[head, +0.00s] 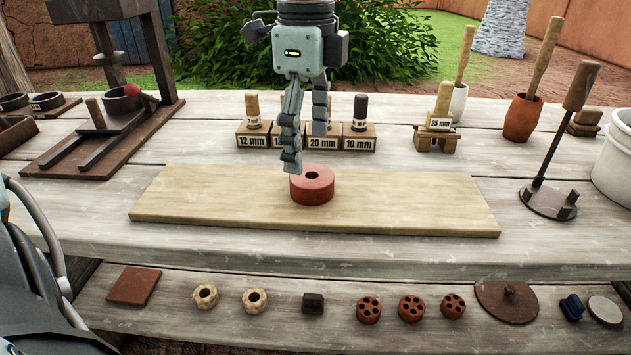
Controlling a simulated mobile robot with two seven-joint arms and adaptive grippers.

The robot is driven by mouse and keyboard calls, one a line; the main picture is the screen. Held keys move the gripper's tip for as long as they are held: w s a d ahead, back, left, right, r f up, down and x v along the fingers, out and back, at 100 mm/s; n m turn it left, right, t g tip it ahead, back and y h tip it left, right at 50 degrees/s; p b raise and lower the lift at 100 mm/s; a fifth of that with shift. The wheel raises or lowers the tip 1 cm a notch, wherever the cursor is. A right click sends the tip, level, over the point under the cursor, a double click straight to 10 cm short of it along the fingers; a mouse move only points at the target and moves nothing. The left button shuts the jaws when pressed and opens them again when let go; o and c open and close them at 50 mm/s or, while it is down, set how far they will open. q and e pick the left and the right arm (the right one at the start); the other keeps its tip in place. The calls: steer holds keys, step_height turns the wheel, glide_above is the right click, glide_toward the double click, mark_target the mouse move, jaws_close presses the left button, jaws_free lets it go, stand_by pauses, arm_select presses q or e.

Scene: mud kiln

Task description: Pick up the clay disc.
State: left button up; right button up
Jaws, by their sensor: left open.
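The clay disc (311,189) is a thick, red-brown round piece with a dark hole in its top. It lies flat on a pale wooden board (190,203) in the middle of the table. My left gripper (305,148) hangs just above and behind the disc, pointing down, with its fingers apart and nothing between them. One finger's tip overlaps the disc's upper left edge in the picture; I cannot tell whether they touch. My right gripper is not in view.
Labelled wooden blocks with pegs (254,131) stand behind the gripper. A wooden press (100,120) stands at left, a stamp tool (550,200) at right. A lower front shelf (230,325) holds several small clay pieces. The board is clear on both sides of the disc.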

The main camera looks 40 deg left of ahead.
mark_target(313, 180)
arm_select(q)
steer(key=f, duration=0.5)
steer(key=shift+w+d+f+p, duration=0.1)
steer(key=shift+w+d+p, duration=0.05)
steer(key=shift+d+p, duration=0.15)
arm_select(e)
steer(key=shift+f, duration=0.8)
arm_select(q)
steer(key=shift+c, duration=0.5)
steer(key=c, duration=1.2)
steer(key=shift+c, duration=0.4)
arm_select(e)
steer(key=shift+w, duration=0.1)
